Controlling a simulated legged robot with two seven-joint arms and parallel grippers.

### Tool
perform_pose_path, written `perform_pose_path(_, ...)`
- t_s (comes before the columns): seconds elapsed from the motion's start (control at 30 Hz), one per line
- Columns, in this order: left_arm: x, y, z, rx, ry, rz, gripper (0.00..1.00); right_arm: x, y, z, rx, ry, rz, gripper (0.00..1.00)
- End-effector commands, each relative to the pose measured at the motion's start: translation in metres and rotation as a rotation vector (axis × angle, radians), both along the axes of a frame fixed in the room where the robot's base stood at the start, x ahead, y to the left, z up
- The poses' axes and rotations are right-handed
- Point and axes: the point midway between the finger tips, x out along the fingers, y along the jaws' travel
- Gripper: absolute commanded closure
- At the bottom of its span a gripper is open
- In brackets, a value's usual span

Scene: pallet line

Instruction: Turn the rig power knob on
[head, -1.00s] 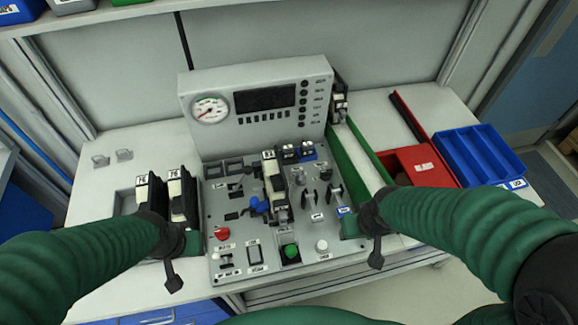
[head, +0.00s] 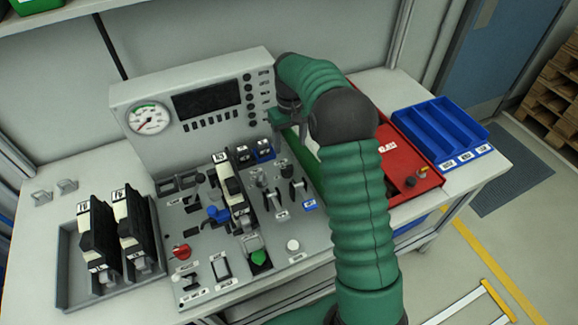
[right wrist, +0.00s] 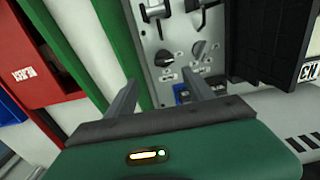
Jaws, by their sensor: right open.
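The rig's grey control panel (head: 190,225) carries knobs, switches and levers below an upright box with a gauge and a dark display. My right gripper (head: 286,120) is over the panel's far right corner, beside the display box. In the right wrist view its two fingers (right wrist: 159,76) are apart and empty, short of the knobs. My left gripper is out of view.
A green-edged strip (right wrist: 120,45) runs along the panel's side. A red tray (head: 425,165) and a blue compartment bin (head: 440,135) stand to the right. Blue connectors (head: 262,148) and a tall black-and-white module (head: 232,190) stand on the panel. A grey tray (head: 68,285) holds two similar modules.

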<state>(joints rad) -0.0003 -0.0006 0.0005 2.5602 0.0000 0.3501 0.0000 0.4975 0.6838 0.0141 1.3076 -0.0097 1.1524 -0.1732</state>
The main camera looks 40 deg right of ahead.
Motion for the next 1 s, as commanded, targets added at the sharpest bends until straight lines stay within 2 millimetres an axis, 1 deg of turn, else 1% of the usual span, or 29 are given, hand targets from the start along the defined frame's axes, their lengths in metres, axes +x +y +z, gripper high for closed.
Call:
perform_pose_path(0.03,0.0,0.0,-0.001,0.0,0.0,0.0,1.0,0.0,0.002,-0.015,0.002,0.004,0.002,0.38)
perform_pose_path(0.2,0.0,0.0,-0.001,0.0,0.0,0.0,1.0,-0.001,0.006,-0.057,-0.001,0.002,0.003,0.38)
perform_pose_path(0.3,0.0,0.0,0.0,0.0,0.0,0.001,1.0,-0.001,0.005,-0.079,-0.002,0.001,0.003,0.38)
perform_pose_path(0.43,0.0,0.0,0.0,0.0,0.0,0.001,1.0,-0.001,0.003,-0.1,0.0,0.0,0.002,0.38)
perform_pose_path(0.6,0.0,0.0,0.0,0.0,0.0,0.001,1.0,0.0,0.002,-0.11,-0.002,-0.002,0.002,0.38)
perform_pose_path(0.77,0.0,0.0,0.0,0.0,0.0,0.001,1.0,0.0,0.002,-0.109,-0.002,-0.003,0.002,0.38)
perform_pose_path(0.8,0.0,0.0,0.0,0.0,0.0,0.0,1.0,0.0,0.002,-0.109,-0.002,-0.003,0.002,0.4)
perform_pose_path(1.0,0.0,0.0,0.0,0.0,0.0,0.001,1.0,0.0,0.004,-0.108,-0.004,-0.003,0.002,0.66)
